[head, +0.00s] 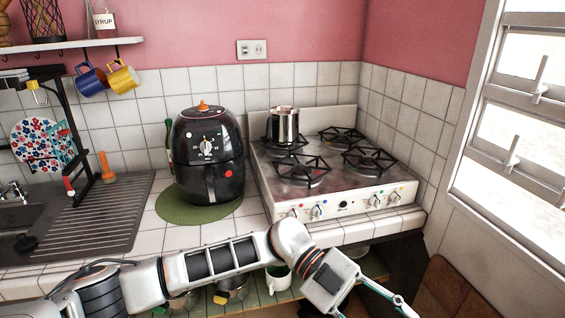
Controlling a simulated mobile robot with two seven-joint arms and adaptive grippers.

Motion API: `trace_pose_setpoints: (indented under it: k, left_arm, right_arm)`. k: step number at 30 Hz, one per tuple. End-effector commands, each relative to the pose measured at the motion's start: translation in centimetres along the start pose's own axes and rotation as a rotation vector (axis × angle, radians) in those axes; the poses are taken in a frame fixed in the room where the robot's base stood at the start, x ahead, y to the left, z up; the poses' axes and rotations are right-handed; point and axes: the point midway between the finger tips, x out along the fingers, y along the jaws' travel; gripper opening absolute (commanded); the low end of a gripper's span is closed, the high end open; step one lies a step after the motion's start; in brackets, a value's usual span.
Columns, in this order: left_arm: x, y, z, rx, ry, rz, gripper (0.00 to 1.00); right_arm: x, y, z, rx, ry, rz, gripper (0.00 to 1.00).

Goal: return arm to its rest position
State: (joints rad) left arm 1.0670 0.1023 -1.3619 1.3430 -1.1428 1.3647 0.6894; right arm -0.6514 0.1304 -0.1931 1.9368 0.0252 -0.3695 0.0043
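My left arm (225,258) comes in from the lower left and stretches across the front of the counter. Its gripper (370,308) is at the bottom edge, right of centre, below the stove front. Its fingers are spread apart, with nothing seen between them; the tips are partly cut off by the frame. My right gripper is not in view.
An open shelf (262,298) under the counter, partly behind my arm, holds pots (233,288) and a white-green mug (278,279). Above are a black air fryer (207,150), a stove (345,205) with a metal pot (284,126), and a sink (20,215).

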Motion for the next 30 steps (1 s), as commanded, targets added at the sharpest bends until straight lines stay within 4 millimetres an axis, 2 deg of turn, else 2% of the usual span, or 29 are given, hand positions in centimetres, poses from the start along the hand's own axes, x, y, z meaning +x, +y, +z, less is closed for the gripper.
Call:
trace_pose_setpoints:
  k: [1, 4, 8, 13, 17, 20, 23, 26, 29, 30]
  left_arm:
    - [0.9, -0.8, -0.7, 0.02, 0.054, -0.098, 0.42]
    - [1.2, -3.1, -1.8, 0.062, 0.124, -0.306, 0.42]
    - [-0.5, -5.6, -2.2, 0.078, 0.168, -0.588, 0.42]
    - [-5.3, -7.0, -0.6, 0.036, 0.147, -0.954, 0.42]
    - [-10.1, -5.6, 2.4, -0.042, 0.073, -1.214, 0.42]
    - [-13.9, -2.9, 5.4, -0.131, -0.014, -1.393, 0.42]
    - [-17.2, 1.3, 8.7, -0.241, -0.126, -1.548, 0.42]
    - [-19.9, 6.9, 12.0, -0.369, -0.258, -1.674, 0.42]
    - [-21.9, 13.8, 14.9, -0.515, -0.404, -1.767, 0.42]
    - [-22.4, 16.7, 15.7, -0.573, -0.462, -1.793, 0.42]
  right_arm:
    - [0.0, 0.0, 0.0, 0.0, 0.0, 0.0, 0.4]
    - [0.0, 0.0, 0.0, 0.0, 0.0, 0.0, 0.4]
    - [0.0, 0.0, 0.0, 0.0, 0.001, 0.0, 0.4]
    - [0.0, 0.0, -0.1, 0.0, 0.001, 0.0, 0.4]
    - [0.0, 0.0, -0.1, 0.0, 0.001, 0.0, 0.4]
    - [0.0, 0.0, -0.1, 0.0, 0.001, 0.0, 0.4]
    - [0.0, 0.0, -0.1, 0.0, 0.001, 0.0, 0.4]
    - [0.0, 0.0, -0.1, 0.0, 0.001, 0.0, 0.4]
    - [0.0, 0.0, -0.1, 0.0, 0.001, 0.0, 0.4]
    - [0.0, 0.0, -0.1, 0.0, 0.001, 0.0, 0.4]
